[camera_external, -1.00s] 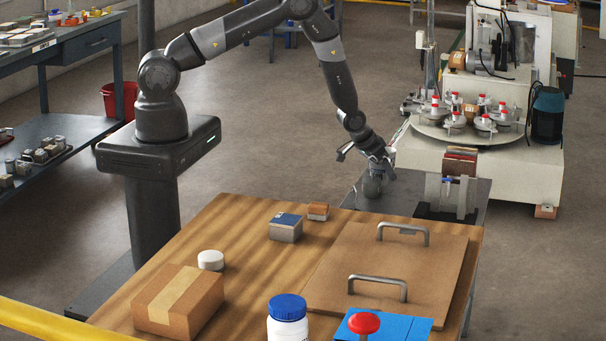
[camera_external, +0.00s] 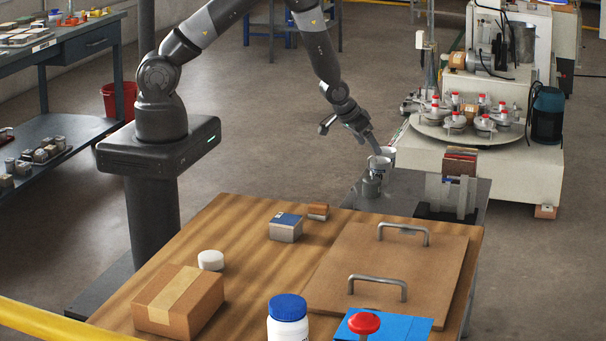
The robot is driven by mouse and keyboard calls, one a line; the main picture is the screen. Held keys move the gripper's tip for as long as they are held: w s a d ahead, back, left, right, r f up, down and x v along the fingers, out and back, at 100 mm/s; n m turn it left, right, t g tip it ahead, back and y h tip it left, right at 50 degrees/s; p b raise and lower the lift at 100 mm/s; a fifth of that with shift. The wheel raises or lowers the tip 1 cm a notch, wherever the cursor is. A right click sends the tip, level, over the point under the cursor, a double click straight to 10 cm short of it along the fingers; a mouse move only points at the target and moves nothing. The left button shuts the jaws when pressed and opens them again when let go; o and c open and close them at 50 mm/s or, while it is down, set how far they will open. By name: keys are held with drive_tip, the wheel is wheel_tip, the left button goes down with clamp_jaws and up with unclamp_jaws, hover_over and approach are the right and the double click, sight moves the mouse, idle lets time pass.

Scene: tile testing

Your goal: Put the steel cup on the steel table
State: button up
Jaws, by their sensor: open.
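The steel table (camera_external: 420,186) is the low dark grey surface behind the wooden table. A small grey metal object (camera_external: 371,187) with a narrow top stands at its left side. Just behind it is an upright light-grey cup (camera_external: 380,164), which looks like the steel cup, partly hidden by the metal object. A second pale cup-like rim (camera_external: 389,152) shows right behind that; the two overlap and are small. My gripper (camera_external: 351,137) is open and tilted above and left of the cups, with one finger close to the cup rims in the picture. I see nothing held between the fingers.
The wooden table (camera_external: 250,235) in front holds a cardboard box (camera_external: 180,302), a blue-lidded jar (camera_external: 288,320), small blocks and a board with two handles (camera_external: 390,270). A machine with a round turntable (camera_external: 465,130) stands to the right. The steel table's middle is clear.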

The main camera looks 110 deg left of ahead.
drive_tip(key=shift+v, duration=0.8)
drive_tip(key=s+d+r+m+t+h, duration=0.1)
drive_tip(key=d+r+m, duration=0.1)
drive_tip(key=d+r, duration=0.85)
drive_tip(key=s+d+r+m+h, duration=0.2)
drive_tip(key=d+r, duration=0.6)
drive_tip(key=r, duration=0.6)
drive_tip(key=s+d+r+m, duration=0.1)
drive_tip(key=s+d+r, duration=0.3)
drive_tip(key=s, duration=0.3)
drive_tip(key=s+d+r+m+h, duration=0.1)
drive_tip(key=s+d+r+m, duration=0.1)
drive_tip(key=s+d+r, duration=0.2)
drive_tip(key=s+d+r+m, duration=0.1)
drive_tip(key=s+d+r, duration=0.3)
drive_tip(key=s, duration=0.7)
drive_tip(key=d, duration=0.2)
drive_tip(key=shift+d+m+h, duration=0.3)
drive_tip(key=shift+m, duration=0.1)
drive_tip(key=shift+o, duration=0.3)
